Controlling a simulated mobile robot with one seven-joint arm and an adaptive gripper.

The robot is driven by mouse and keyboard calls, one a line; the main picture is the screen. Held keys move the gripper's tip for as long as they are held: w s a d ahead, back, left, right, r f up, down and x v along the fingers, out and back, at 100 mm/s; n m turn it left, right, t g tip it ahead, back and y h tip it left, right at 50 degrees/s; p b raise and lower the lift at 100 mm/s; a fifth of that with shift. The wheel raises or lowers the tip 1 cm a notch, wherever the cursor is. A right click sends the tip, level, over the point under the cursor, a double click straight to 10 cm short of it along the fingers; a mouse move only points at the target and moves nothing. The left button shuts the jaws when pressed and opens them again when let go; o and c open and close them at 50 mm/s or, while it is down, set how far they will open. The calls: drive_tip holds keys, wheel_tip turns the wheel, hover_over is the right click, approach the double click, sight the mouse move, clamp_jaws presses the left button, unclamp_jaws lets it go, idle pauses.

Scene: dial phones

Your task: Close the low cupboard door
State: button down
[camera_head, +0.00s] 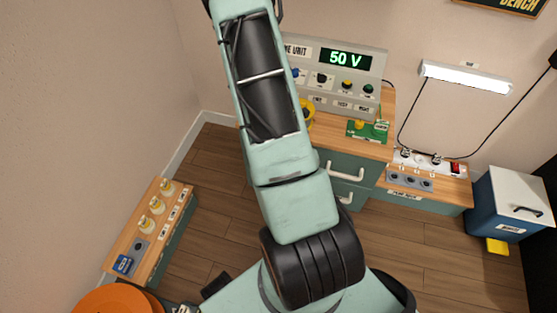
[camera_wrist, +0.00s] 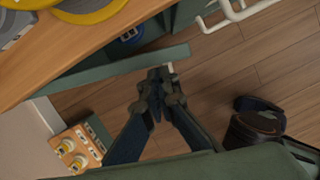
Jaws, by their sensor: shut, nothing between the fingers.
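In the wrist view, the low cupboard door (camera_wrist: 115,70) shows as a grey-green panel standing out from under the wooden bench top (camera_wrist: 60,55). The door is partly open, with a dark gap behind it where a blue item (camera_wrist: 130,36) shows inside. A small pale handle or knob (camera_wrist: 172,67) sits near its right end. My gripper (camera_wrist: 158,74) is shut and empty, its tips close to the door's outer face beside this knob. I cannot tell whether they touch. In the head view my arm hides the door and my gripper.
The green drawer unit (camera_head: 348,168) has white handles that stick out. A low wooden stand with yellow-capped bottles (camera_head: 156,205) is at the left. A power strip shelf (camera_head: 425,190) and a blue bin (camera_head: 510,205) are at the right.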

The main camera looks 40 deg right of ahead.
drive_tip(key=shift+w+d+n+p, duration=0.25)
drive_tip(key=shift+d+n, duration=0.15)
drive_tip(key=shift+d, duration=0.3)
drive_tip(key=shift+w+d+n+p, duration=0.25)
drive_tip(key=shift+d+n, duration=0.15)
drive_tip(key=shift+d, duration=0.3)
drive_tip(key=shift+a, duration=0.1)
